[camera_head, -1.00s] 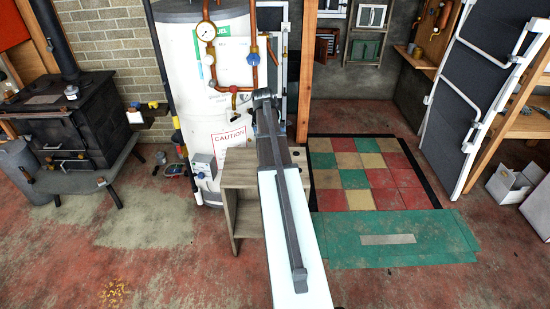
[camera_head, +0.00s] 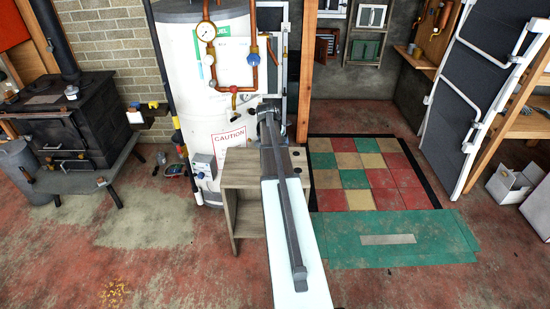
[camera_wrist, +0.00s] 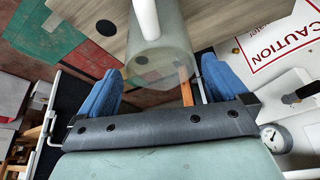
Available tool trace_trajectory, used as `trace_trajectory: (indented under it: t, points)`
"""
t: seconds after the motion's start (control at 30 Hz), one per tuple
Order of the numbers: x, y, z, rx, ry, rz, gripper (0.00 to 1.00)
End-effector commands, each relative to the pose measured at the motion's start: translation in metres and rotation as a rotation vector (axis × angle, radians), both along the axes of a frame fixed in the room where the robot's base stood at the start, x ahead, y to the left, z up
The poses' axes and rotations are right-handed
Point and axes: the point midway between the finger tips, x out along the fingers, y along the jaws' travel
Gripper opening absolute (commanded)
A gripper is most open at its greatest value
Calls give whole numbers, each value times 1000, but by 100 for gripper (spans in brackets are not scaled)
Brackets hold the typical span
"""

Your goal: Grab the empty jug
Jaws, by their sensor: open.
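A clear, see-through jug (camera_wrist: 172,58) with a white handle (camera_wrist: 147,20) shows at the upper middle of the wrist view. It appears to stand on the wooden top (camera_wrist: 210,20) of a small cabinet. My gripper (camera_wrist: 160,70) has two blue fingers spread wide, one on each side of the jug's near end. The fingers look apart from the jug's wall, and nothing is clamped. The jug looks empty. In the head view my own arm hides the jug and the fingers.
The open-fronted wooden cabinet (camera_head: 240,185) stands beside a white water tank (camera_head: 222,70) with copper pipes and a gauge. A wooden post (camera_head: 306,70) rises behind my arm. Checkered tiles (camera_head: 365,175) and a green mat (camera_head: 440,240) lie on open floor to the right.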

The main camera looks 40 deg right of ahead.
Motion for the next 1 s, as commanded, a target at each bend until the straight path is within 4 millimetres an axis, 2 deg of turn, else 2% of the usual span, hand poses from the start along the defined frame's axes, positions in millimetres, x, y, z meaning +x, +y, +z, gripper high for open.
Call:
trace_trajectory:
  t: [0.27,0.6,0.87,1.0]
  points:
    - [2,-4,-11,1,2,0,100]
    - [9,-19,-48,1,1,0,100]
    - [9,-20,-52,0,0,0,100]
    - [9,-20,-52,0,0,0,88]
